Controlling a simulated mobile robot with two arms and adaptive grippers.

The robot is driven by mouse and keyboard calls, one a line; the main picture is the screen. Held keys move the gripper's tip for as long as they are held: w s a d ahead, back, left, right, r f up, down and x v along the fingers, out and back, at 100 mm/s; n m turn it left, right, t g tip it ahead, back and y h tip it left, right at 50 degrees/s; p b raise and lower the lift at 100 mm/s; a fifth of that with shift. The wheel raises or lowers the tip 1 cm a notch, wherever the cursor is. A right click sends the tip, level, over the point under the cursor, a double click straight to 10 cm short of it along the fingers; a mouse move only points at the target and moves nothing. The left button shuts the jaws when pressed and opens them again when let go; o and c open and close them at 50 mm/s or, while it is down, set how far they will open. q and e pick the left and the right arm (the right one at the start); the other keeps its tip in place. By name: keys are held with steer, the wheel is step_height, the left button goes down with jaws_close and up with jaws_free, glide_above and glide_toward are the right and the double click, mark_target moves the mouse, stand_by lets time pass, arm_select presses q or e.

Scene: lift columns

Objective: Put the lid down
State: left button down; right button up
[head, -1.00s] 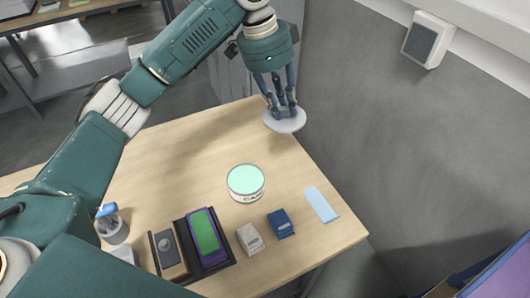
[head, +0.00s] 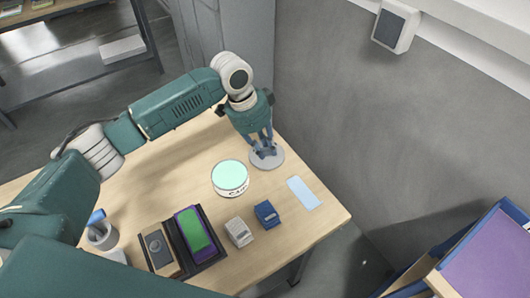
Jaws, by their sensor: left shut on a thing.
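The lid (head: 276,163) is a round, light grey disc near the table's back right edge in the head view. My left gripper (head: 265,150) points down over it, shut on its middle, and its fingers hide part of the lid. The lid looks at or just above the table top; I cannot tell whether it touches. The open-looking can (head: 231,190), white with lettering and a pale green top surface, stands on the table just left of and nearer than the lid. My right gripper is not in view.
On the wooden table (head: 185,172) are a light blue strip (head: 304,193), a blue box (head: 267,215), a grey box (head: 239,232), a dark tray (head: 215,249) with a green and purple item, and a cup (head: 102,238). A grey wall (head: 360,130) stands to the right.

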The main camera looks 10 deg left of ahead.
mark_target(265, 154)
arm_select(q)
step_height(265, 154, down, 3)
steer(key=shift+f, duration=0.3)
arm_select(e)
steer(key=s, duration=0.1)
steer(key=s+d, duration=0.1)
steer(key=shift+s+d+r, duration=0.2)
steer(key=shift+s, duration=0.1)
arm_select(q)
steer(key=c, duration=1.6)
jaws_free()
steer(key=shift+o, duration=0.2)
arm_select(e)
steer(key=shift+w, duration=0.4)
arm_select(q)
steer(key=shift+r, duration=0.2)
steer(key=b+v, duration=0.1)
steer(key=v, duration=1.1)
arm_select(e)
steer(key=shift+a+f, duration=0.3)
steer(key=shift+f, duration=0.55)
